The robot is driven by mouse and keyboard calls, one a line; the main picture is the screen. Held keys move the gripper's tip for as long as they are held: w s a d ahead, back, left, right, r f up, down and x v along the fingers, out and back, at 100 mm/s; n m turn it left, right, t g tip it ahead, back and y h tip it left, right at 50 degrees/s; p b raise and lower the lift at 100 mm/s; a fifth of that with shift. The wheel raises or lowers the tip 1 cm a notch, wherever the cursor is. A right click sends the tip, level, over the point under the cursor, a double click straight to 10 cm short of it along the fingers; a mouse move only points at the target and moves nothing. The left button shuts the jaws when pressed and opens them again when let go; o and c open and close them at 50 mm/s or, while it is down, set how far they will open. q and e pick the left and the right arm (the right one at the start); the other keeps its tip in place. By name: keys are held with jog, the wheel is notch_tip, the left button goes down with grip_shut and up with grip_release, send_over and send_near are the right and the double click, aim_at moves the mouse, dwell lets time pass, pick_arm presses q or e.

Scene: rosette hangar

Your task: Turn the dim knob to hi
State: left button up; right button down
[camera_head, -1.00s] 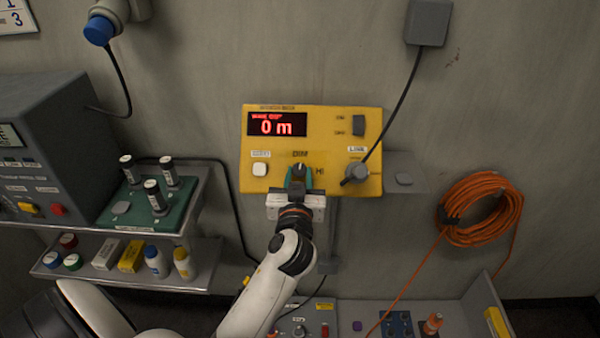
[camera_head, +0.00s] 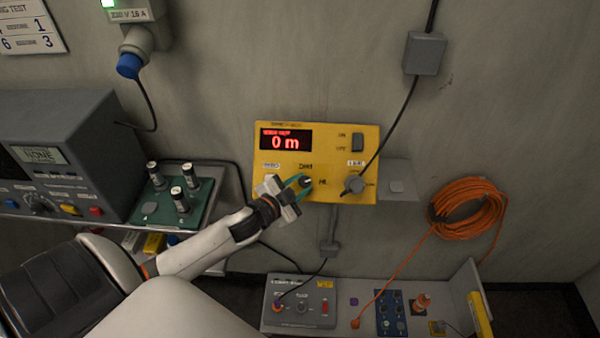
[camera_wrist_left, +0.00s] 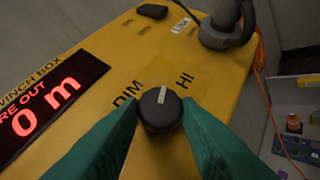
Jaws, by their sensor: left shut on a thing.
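The dim knob (camera_head: 306,182) is a small round dark knob on the yellow winch box (camera_head: 340,191). In the left wrist view the knob (camera_wrist_left: 160,119) has a white pointer mark aimed between the DIM and HI labels. My left gripper (camera_head: 301,183) comes in from the lower left, tilted. Its green fingers sit on either side of the knob and are shut on it. The fingers partly hide the knob's sides. My right gripper is not in view.
The red display (camera_head: 285,140) reads 0 m. A grey plug with a cable (camera_head: 354,184) is right of the knob, below a rocker switch (camera_head: 357,142). A shelf with a green tray (camera_head: 150,210) stands left. An orange cable coil (camera_head: 468,209) hangs right.

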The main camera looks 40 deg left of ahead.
pick_arm(q)
jog(key=m, duration=0.1)
jog(key=m+h+p, duration=0.1)
jog(key=m+g+p, duration=0.1)
jog(key=shift+w+a+r, duration=0.15)
jog(key=shift+a+r, duration=0.1)
jog(key=shift+r, duration=0.15)
jog(key=shift+m+g+h+p, duration=0.5)
jog(key=shift+m+g+h, duration=0.25)
jog(key=shift+m, duration=0.35)
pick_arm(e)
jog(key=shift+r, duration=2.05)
pick_arm(q)
jog(key=shift+f, duration=0.1)
jog(key=o, duration=1)
jog(key=shift+w+f, duration=0.1)
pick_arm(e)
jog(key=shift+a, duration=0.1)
